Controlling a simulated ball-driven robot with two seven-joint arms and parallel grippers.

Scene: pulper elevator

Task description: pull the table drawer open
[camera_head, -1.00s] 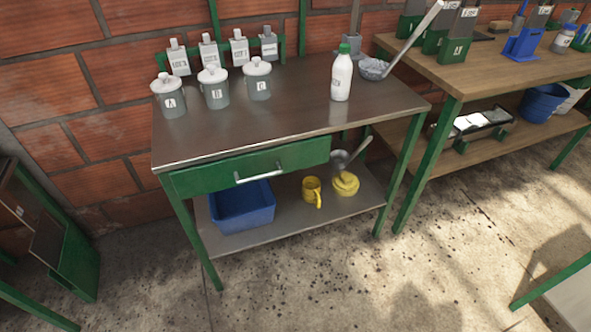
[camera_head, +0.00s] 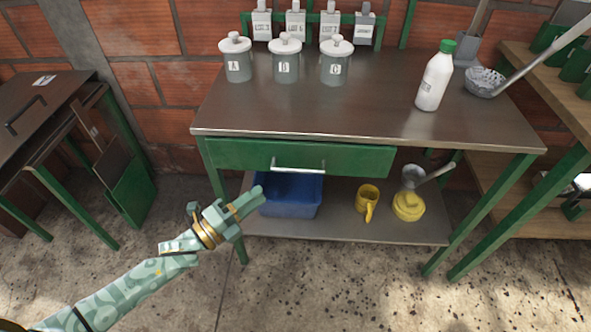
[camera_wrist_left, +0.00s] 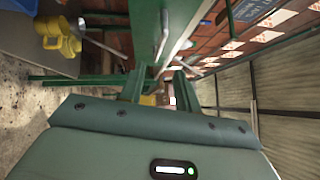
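The table drawer (camera_head: 350,158) has a green front and sits shut beneath the brown tabletop (camera_head: 385,110). Its pale bar handle (camera_head: 298,170) is at the middle of the front, and a handle also shows in the left wrist view (camera_wrist_left: 161,40). My left gripper (camera_head: 262,197) is below and left of the handle in the head view, apart from it and empty. In the left wrist view its two fingers (camera_wrist_left: 159,80) stand apart, with the handle beyond them. My right gripper is in neither view.
Three lidded jars (camera_head: 286,62) and a white bottle (camera_head: 435,78) stand on the tabletop. The lower shelf (camera_head: 345,228) holds a blue bin (camera_head: 290,198), a yellow mug (camera_head: 367,197) and a yellow container. The floor before the table is clear.

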